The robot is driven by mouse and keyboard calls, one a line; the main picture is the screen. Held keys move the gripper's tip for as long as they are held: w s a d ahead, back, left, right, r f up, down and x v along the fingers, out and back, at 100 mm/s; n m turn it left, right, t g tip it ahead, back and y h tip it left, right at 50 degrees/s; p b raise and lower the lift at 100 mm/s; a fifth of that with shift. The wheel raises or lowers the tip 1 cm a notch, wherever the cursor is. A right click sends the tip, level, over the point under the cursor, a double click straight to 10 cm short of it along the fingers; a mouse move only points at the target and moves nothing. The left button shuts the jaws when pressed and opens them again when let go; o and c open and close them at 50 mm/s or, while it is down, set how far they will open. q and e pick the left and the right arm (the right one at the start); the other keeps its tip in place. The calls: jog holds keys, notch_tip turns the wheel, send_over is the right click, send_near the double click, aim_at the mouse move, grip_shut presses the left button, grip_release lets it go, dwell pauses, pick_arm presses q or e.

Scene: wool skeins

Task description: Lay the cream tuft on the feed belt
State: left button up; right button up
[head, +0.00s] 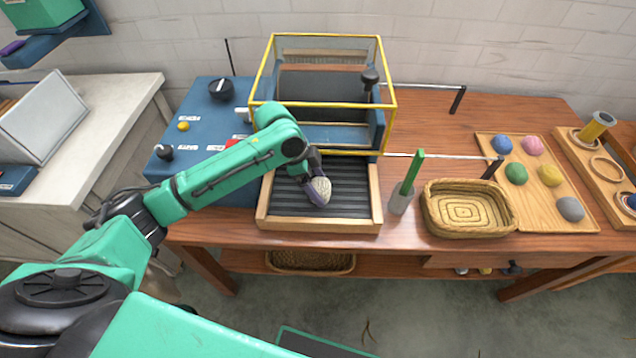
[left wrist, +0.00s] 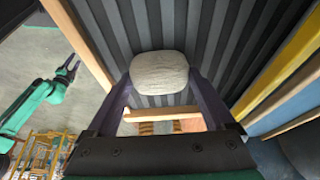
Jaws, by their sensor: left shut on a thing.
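The cream tuft (head: 322,188) is between the fingers of my left gripper (head: 315,184), over the dark ribbed feed belt (head: 345,206) in its wooden frame. In the left wrist view the cream tuft (left wrist: 159,73) sits between both purple fingertips (left wrist: 160,80), with the ribbed belt (left wrist: 220,35) behind it. My left gripper is shut on the tuft. I cannot tell whether the tuft touches the belt.
A yellow-edged clear guard (head: 320,104) stands behind the belt. A blue control box (head: 205,125) is at its left. A green-handled tool (head: 411,180) and a woven basket (head: 468,209) stand at its right. A wooden tray (head: 535,190) holds several coloured tufts.

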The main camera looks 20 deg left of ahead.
pick_arm(q)
jog(key=shift+f, duration=0.1)
jog(key=o, duration=1)
pick_arm(e)
jog(key=shift+d, duration=0.25)
pick_arm(q)
jog(key=v, duration=1.2)
pick_arm(e)
jog(key=shift+d, duration=0.1)
